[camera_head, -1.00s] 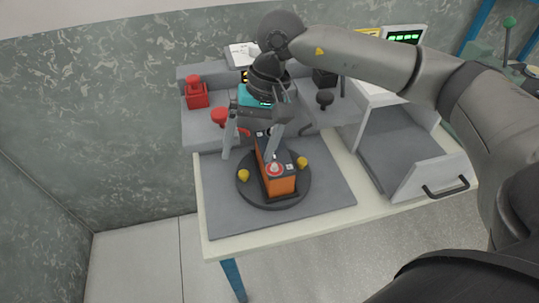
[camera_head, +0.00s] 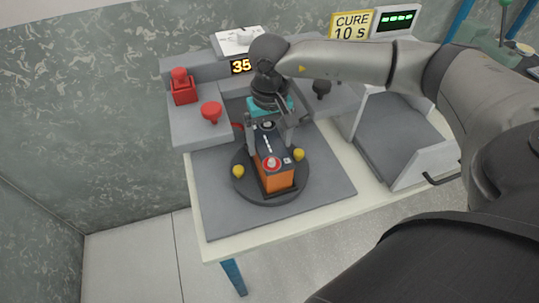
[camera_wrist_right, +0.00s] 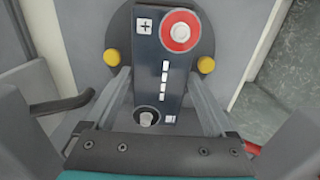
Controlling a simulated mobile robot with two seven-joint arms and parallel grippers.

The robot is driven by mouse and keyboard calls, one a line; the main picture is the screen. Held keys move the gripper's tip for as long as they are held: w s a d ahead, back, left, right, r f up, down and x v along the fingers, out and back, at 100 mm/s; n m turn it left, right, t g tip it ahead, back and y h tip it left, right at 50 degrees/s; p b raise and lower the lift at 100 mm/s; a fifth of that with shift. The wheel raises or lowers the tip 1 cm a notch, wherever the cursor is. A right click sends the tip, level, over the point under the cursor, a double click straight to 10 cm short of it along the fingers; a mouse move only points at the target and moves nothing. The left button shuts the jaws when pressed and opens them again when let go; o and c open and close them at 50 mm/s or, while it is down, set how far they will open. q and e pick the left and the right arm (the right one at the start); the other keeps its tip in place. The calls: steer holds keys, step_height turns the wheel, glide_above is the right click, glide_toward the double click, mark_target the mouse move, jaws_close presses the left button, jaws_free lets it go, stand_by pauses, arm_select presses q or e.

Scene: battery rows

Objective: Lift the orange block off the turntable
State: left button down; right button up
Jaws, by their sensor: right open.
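The orange block (camera_head: 280,182) has a dark top with a red-and-white round terminal and stands on the round dark turntable (camera_head: 270,199). Its dark top (camera_wrist_right: 172,62) fills the middle of the right wrist view, with the terminal at the far end and a grey knob at the near end. My right gripper (camera_head: 268,146) is open, its fingers on either side of the block's rear part. In the wrist view the fingers (camera_wrist_right: 160,92) flank the block; whether they touch it I cannot tell. My left gripper is not in view.
Two yellow knobs (camera_head: 238,171) (camera_head: 299,154) sit on the turntable beside the block. A grey console with a red mushroom button (camera_head: 211,111) and a red box (camera_head: 183,90) stands behind. An open grey bay (camera_head: 395,135) is at right. The grey mat (camera_head: 325,190) is clear in front.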

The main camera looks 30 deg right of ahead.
step_height(320, 180, down, 5)
steer(key=shift+f, duration=0.1)
stand_by(0.3)
jaws_close()
steer(key=shift+w+r, duration=0.2)
stand_by(0.6)
